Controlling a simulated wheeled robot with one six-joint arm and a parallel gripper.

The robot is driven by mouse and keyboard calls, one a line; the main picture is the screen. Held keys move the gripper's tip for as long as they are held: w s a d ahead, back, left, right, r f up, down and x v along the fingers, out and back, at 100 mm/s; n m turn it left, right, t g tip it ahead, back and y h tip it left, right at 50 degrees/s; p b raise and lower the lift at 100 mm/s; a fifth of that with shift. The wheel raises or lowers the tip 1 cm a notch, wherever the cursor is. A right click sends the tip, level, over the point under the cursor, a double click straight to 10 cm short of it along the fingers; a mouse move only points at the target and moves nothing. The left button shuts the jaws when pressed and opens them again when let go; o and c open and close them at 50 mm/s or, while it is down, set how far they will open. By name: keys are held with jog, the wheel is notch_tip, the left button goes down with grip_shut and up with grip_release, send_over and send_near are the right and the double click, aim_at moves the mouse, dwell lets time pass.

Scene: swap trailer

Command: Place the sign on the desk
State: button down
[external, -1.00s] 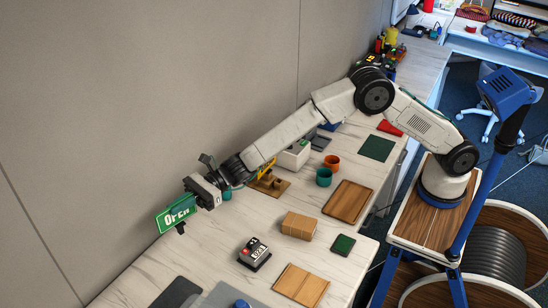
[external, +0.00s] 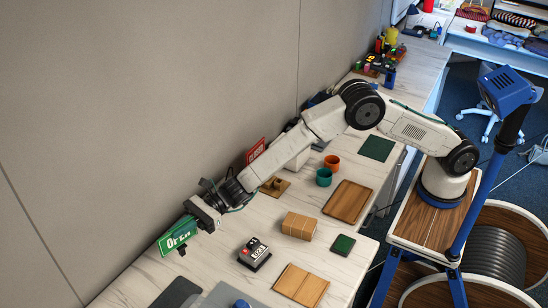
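The green sign with white "Open" lettering (external: 178,237) is at the left of the desk, near the wall. My gripper (external: 194,221) is at its upper right edge and appears shut on it. The fingertips are partly hidden, and I cannot tell whether the sign's lower edge touches the desk. A red sign with white lettering (external: 255,151) stands by the wall behind my forearm, partly hidden. The pale wood desk (external: 215,262) runs along the wall.
Near the sign are a counter block (external: 254,254), a dark mat (external: 176,292) and a grey mat (external: 218,297). A cardboard box (external: 299,226), a wooden board (external: 301,285), a wooden tray (external: 348,201) and a teal cup (external: 323,177) lie farther right. Bare desk surrounds the sign.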

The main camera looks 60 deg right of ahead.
aim_at(184, 243)
jog(key=shift+f, duration=1.85)
jog(key=shift+f, duration=0.15)
jog(key=c, duration=1.6)
grip_release()
